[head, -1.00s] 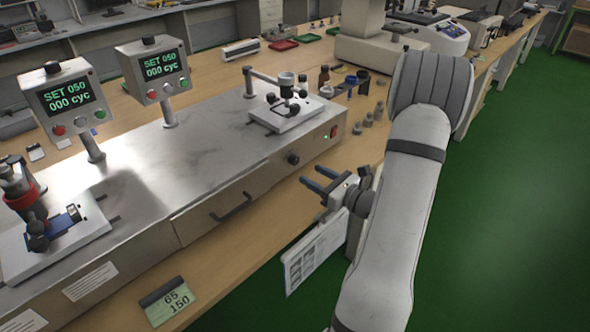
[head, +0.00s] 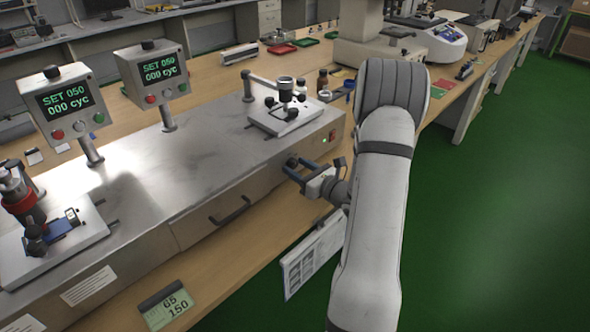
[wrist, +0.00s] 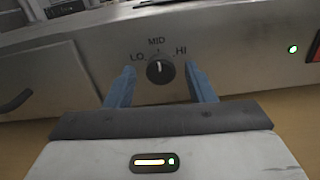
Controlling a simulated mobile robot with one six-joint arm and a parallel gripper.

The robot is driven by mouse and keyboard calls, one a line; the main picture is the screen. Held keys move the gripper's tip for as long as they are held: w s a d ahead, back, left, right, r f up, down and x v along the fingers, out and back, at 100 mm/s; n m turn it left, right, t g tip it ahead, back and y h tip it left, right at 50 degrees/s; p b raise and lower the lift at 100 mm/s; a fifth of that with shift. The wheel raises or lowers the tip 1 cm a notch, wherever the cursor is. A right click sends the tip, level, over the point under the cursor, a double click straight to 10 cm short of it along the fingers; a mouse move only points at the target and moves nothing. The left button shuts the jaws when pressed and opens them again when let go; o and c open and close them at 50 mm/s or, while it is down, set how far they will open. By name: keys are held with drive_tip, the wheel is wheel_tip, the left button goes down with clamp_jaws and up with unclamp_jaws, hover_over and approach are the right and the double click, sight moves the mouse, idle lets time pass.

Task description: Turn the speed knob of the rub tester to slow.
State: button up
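The rub tester (head: 185,165) is a long metal machine on the bench. In the wrist view its dark round speed knob (wrist: 160,70) is on the front panel, with LO to its left, MID above and HI to its right. The knob's white pointer line points up, about at MID. My gripper (wrist: 159,69) is open, with one blue finger on each side of the knob and a gap showing on both sides. In the head view my gripper (head: 294,170) is at the tester's front right, and the knob cannot be made out there.
A green light (wrist: 293,49) and a red switch (wrist: 315,48) are right of the knob. A drawer handle (head: 230,210) is to the left. Two displays (head: 65,103) stand on the tester. A hanging sheet (head: 312,255) is below my gripper at the bench edge.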

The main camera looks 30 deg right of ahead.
drive_tip(key=c, duration=0.9)
drive_tip(key=shift+o, duration=0.7)
drive_tip(key=shift+a, duration=0.4)
drive_tip(key=shift+d+f, duration=0.1)
drive_tip(key=shift+d, duration=0.1)
drive_tip(key=shift+c, duration=0.7)
drive_tip(key=n+b, duration=0.1)
drive_tip(key=b, duration=0.1)
drive_tip(key=n+b, duration=0.2)
drive_tip(key=shift+d+f+b, duration=0.1)
drive_tip(key=shift+f+b, duration=0.2)
drive_tip(key=shift+b, duration=0.1)
drive_tip(key=n+b, duration=0.3)
drive_tip(key=b, duration=0.2)
drive_tip(key=shift+f+n+b, duration=0.1)
drive_tip(key=shift+n+b, duration=0.25)
drive_tip(key=shift+n, duration=0.05)
drive_tip(key=n+b, duration=0.3)
drive_tip(key=b, duration=0.3)
drive_tip(key=shift+n, duration=0.4)
drive_tip(key=shift+n+b, duration=0.6)
drive_tip(key=shift+b, duration=0.3)
drive_tip(key=shift+r+b, duration=0.25)
drive_tip(key=shift+b, duration=0.05)
